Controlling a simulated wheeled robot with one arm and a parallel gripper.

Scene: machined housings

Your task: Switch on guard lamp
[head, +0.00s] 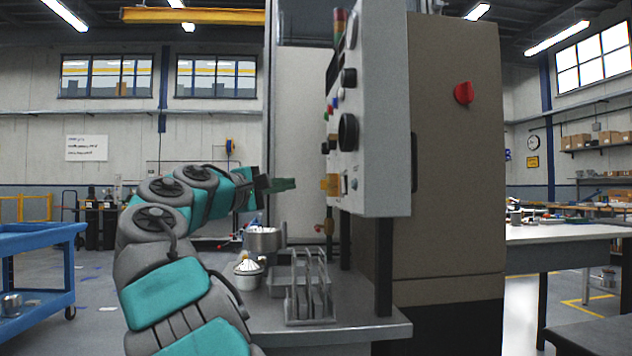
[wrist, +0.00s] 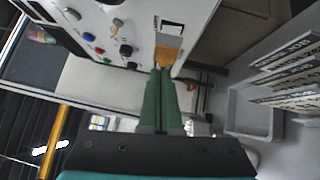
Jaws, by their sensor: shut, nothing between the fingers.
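The grey control panel (head: 375,120) carries knobs, coloured buttons and an orange-yellow block (head: 330,185) low on its face. The block also shows in the wrist view (wrist: 168,52). I cannot read any label, so I cannot tell which part belongs to the guard lamp. My gripper (head: 294,184) is shut and empty, with its green fingers pointing at the block. In the wrist view the fingertips (wrist: 160,72) are close together right by the block's near end; whether they touch it I cannot tell. In the head view a gap shows between them.
A black knob (wrist: 126,50) and red, green and blue buttons sit beside the block. Below the panel, a bench (head: 375,328) bears a metal rack (head: 310,290), a grey tray (wrist: 248,112) and metal parts. A tan cabinet (head: 455,150) with a red switch (head: 463,93) stands right.

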